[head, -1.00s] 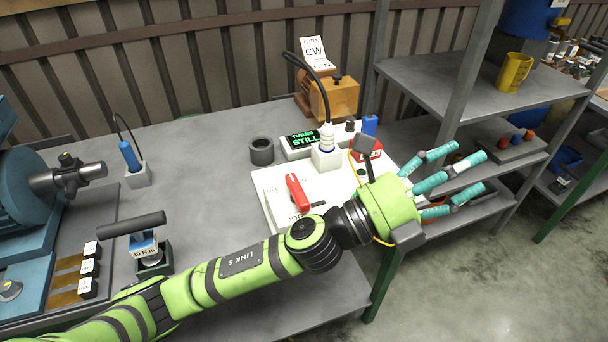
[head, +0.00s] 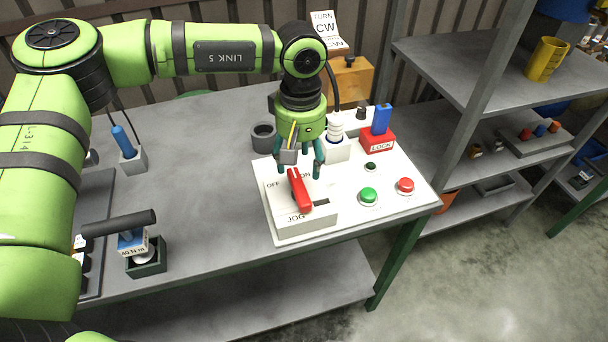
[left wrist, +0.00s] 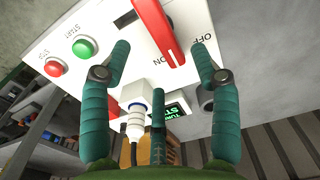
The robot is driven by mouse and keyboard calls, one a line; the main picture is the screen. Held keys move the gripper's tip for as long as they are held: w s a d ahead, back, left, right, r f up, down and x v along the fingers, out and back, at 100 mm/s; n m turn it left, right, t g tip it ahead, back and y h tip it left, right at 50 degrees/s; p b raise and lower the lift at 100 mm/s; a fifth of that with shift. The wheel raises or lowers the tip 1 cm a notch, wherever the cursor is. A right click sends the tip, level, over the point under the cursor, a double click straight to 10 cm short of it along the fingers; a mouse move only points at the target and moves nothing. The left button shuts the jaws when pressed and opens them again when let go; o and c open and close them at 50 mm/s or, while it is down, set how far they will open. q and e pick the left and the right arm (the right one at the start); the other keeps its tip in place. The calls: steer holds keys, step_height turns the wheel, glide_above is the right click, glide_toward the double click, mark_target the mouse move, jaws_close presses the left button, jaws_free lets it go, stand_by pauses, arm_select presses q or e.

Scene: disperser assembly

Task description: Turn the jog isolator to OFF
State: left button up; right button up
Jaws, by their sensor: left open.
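The jog isolator's red handle (head: 300,190) sits on a raised white box (head: 306,223) marked JOG, OFF and ON. The handle's far end lies between the OFF and ON marks, nearer ON. My left gripper (head: 298,171) points down over the far end of the handle, fingers spread and open. In the left wrist view the handle (left wrist: 158,28) lies between the two outer fingertips of the gripper (left wrist: 160,50), with no clear contact. The third finger is on the far side. My right gripper is out of view.
On the white panel are a green button (head: 368,195), a red button (head: 405,185), a red LOCK block (head: 378,139) with a blue top, and a white plug (head: 336,132) with a cable. A dark ring (head: 263,137) stands left of the gripper.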

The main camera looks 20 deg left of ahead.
mark_target(302, 184)
arm_select(q)
step_height(302, 184, down, 5)
steer(key=shift+s+d+p, duration=0.1)
steer(key=shift+p, duration=0.65)
steer(key=shift+f, duration=0.65)
steer(key=c, duration=1.2)
